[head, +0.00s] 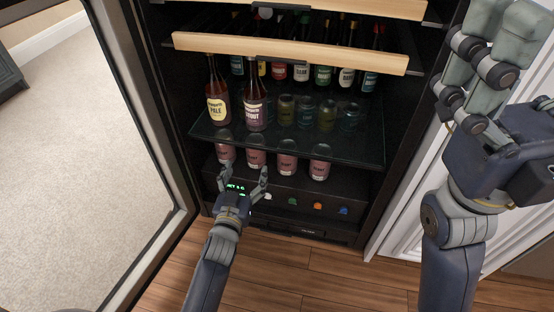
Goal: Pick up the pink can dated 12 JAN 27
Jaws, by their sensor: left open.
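Several pink cans stand in a row on the lower level of the open drinks fridge, under the glass shelf: far left (226,152), second (255,156), third (287,160) and far right (320,164). Their dates are too small to read, so I cannot tell which is 12 JAN 27. My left gripper (243,178) is open and empty, fingers spread, in front of and just below the two left cans. Whether it touches them is unclear. My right gripper (490,60) is raised at the right, outside the fridge, with its jaw state unclear.
The glass shelf (350,148) above the cans holds two brown bottles (217,100) and several jars or glasses (326,115). Wooden-fronted racks (290,52) are higher up. The open door (140,130) bounds the left. Coloured buttons or caps (318,206) line the front below the cans.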

